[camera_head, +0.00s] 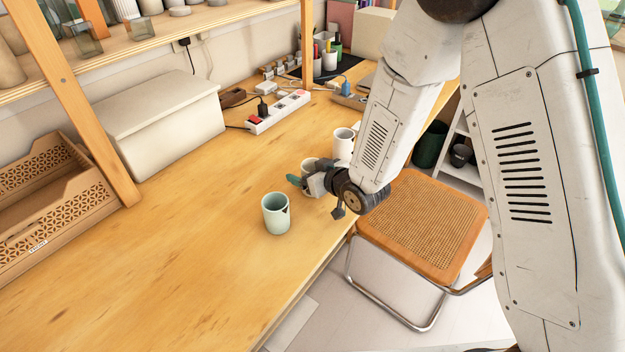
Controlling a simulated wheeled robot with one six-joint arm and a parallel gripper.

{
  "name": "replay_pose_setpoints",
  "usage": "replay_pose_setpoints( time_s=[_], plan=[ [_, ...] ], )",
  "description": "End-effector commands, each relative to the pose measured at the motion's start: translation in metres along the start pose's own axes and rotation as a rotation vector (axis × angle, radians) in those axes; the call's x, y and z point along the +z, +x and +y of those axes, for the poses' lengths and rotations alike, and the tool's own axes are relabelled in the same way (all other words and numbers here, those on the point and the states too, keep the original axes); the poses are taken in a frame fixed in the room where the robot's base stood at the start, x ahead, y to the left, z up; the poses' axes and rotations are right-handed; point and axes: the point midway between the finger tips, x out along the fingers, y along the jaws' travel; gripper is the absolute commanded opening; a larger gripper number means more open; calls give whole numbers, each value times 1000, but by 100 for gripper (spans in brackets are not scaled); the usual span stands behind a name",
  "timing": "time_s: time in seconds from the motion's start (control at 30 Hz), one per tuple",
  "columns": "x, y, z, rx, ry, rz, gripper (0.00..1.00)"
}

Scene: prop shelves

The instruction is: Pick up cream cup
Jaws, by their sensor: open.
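A cream cup (308,164) stands on the wooden table, mostly hidden behind my gripper; its rim and upper side show. My gripper (314,190) is open and low over the table at the cup's near side. One teal-tipped finger reaches to the left of the cup and a dark finger hangs at the lower right. I cannot tell whether the fingers are around the cup or only in front of it, or whether they touch it.
A pale green cup (276,215) stands just left and nearer. A white mug (343,143) stands behind, close to my arm. A power strip (278,112) and a cream box (160,125) lie farther back. A chair (420,222) is beside the table edge.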

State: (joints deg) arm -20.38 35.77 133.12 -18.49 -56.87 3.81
Motion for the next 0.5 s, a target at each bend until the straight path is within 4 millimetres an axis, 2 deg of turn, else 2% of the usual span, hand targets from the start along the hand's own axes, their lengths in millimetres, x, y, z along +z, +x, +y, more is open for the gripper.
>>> replay_pose_setpoints(
  time_s=[0.1,0.13,0.3,0.4,0.5],
  plan=[
    [0,0,0,0,0,0,82],
    [0,0,0,0,0,0,79],
    [0,0,0,0,0,0,32],
    [-1,0,0,1,0,1,24],
    [-1,-1,0,1,0,1,24]
  ],
)
